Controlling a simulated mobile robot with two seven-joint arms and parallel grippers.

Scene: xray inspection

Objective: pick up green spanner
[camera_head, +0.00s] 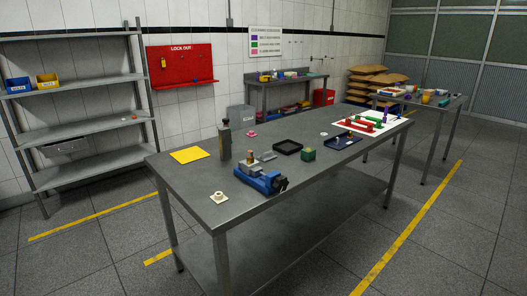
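I cannot clearly make out a green spanner. A long green piece (372,119) lies beside red pieces (356,125) on a white sheet (391,128) at the far right end of the steel table (240,199). It is too small to tell whether it is a spanner. Neither of my grippers shows in the head view.
On the table are a blue vise (262,182), a yellow sheet (189,155), a dark bottle-like thing (224,140) and a black tray (287,147). Shelves (80,128) stand at the left, other tables at the back. The floor in front is clear.

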